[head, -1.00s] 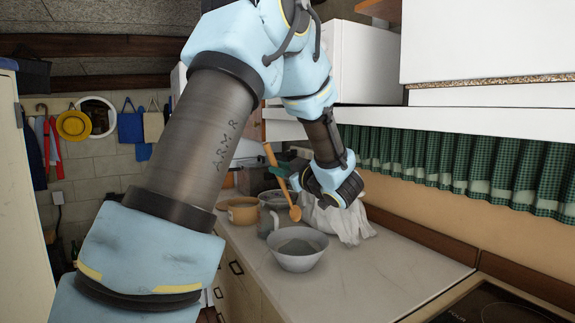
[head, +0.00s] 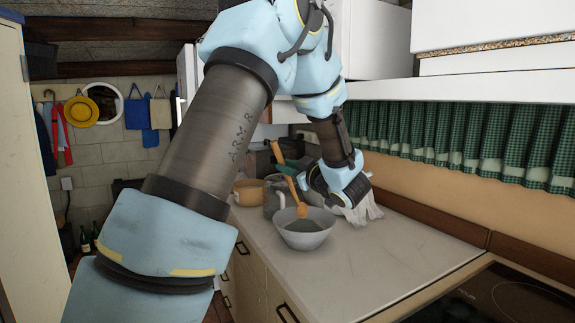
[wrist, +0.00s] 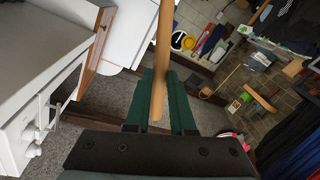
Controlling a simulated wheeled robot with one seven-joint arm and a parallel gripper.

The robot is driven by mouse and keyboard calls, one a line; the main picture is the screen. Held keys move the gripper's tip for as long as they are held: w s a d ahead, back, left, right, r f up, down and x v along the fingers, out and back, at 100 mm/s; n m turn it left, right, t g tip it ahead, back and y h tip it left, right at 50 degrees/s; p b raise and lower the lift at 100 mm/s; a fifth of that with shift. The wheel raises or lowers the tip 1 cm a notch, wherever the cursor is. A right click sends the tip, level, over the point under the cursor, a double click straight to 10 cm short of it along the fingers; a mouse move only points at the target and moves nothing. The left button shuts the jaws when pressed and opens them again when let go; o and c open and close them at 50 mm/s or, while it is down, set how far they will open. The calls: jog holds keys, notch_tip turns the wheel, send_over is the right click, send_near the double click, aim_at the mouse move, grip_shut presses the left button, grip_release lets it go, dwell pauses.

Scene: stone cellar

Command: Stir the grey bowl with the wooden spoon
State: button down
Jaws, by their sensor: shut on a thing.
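The grey bowl (head: 304,240) stands upright on the pale worktop, with darker contents showing inside. My gripper (head: 287,171) is behind and above the bowl, shut on the handle of the wooden spoon (head: 297,195). The spoon is tilted, head down, and its head overlaps the bowl's far inner side in the head view. I cannot tell whether it touches the contents. In the wrist view the spoon handle (wrist: 162,50) runs between the two green fingers of my gripper (wrist: 160,98); the bowl is not seen there.
A grey mug (head: 272,204) and a tan pot (head: 249,192) stand behind the bowl to the left. The worktop (head: 370,260) is clear in front and to the right, up to the dark hob (head: 500,300).

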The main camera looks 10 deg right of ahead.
jog(key=shift+f+b, duration=1.85)
jog(key=shift+f, duration=0.8)
